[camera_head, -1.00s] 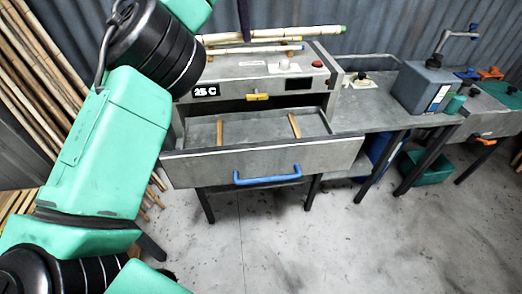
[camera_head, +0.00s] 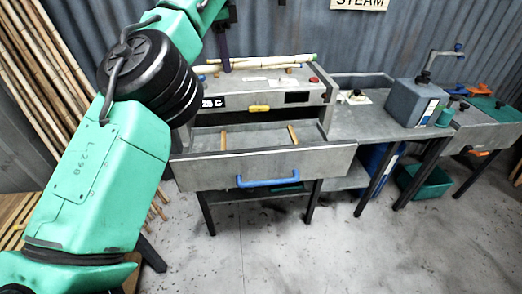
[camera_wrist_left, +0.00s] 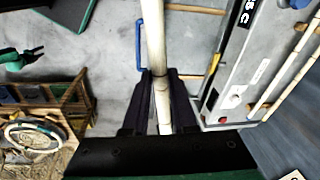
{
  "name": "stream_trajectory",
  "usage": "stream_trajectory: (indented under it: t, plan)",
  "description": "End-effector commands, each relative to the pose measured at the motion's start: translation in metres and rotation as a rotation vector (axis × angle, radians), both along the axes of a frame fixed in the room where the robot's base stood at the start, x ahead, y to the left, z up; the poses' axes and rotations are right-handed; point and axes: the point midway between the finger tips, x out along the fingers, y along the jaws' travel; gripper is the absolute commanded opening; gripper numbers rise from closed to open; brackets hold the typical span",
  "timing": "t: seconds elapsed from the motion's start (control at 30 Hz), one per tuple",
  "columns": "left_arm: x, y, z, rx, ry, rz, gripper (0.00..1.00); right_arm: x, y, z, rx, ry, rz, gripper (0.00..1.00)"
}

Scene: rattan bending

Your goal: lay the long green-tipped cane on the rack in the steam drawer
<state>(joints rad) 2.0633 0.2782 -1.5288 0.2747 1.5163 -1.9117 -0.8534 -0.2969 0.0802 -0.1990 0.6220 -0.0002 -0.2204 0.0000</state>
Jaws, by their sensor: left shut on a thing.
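My left gripper (camera_head: 225,62) comes down from the top of the head view, its dark fingers shut on a long pale cane (camera_head: 275,60). The cane's green tip (camera_head: 314,56) points right. The left wrist view shows the fingers (camera_wrist_left: 162,90) closed around the cane (camera_wrist_left: 153,40), which runs away from the camera. In the head view the cane appears across the top of the steam cabinet (camera_head: 262,92). The steam drawer (camera_head: 265,166) is pulled out, with two wooden rack bars (camera_head: 293,134) inside and no cane on them. My right gripper is not in view.
Another cane (camera_wrist_left: 295,75) lies on supports on the cabinet top. The blue drawer handle (camera_head: 267,181) faces the clear floor. A grey container (camera_head: 414,103) stands on the bench at the right. Canes (camera_head: 35,80) lean at the left wall.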

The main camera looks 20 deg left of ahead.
Motion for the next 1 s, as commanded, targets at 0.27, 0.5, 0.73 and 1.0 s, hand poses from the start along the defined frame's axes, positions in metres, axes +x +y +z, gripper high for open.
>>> stream_trajectory:
  t: [0.27,0.5,0.73,1.0]
  plan:
    - [-0.013,0.049,-0.007,-0.006,0.008,0.091,0.0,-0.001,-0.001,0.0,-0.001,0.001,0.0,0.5]
    - [-0.034,0.099,-0.014,-0.003,0.008,0.195,0.0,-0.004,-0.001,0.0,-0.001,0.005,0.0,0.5]
    - [-0.067,0.157,-0.028,-0.005,0.009,0.32,0.0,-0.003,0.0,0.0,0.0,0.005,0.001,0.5]
    - [-0.107,0.211,-0.044,-0.008,0.01,0.46,0.0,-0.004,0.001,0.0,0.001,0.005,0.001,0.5]
